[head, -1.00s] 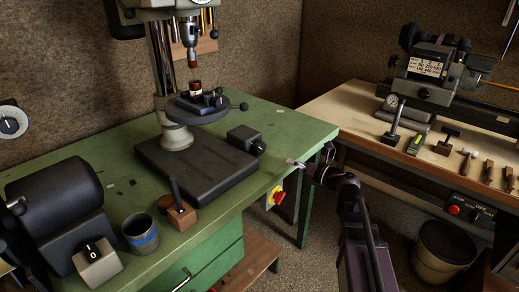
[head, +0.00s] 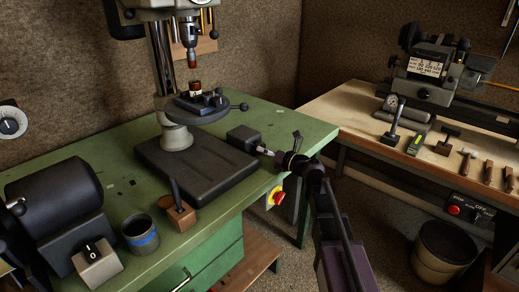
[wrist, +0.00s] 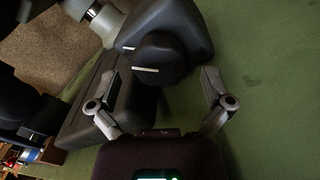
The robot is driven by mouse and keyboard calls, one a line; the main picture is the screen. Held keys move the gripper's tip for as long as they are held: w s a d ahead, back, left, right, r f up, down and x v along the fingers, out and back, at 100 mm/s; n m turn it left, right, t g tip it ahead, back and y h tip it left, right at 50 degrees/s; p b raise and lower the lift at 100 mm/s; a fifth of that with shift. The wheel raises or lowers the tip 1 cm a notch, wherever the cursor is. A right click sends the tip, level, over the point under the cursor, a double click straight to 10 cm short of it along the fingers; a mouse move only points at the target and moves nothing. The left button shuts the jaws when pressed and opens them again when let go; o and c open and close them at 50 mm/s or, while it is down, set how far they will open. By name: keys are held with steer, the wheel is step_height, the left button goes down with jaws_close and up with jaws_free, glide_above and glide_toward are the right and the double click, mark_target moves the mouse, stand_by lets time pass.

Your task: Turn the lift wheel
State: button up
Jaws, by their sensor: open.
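The lift wheel appears to be the dark round knob (wrist: 163,62) on a small dark housing (wrist: 180,25). One pale line marks the knob and another marks the housing. In the head view the small dark housing (head: 241,137) sits on the green bench at the right of the drill press base; its knob is largely hidden there. My gripper (head: 263,151) reaches in from the right, close to the knob's side. In the wrist view my gripper (wrist: 160,82) is open, one finger on each side and just short of the knob, with nothing held.
The drill press's black base (head: 200,172) lies close beside the housing. A red stop button (head: 278,197) is on the bench front below my gripper. A wooden block with a handle (head: 181,217) and a mug (head: 140,235) stand nearer. Bare green bench lies behind the housing.

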steer(key=shift+x, duration=1.2)
steer(key=c, duration=1)
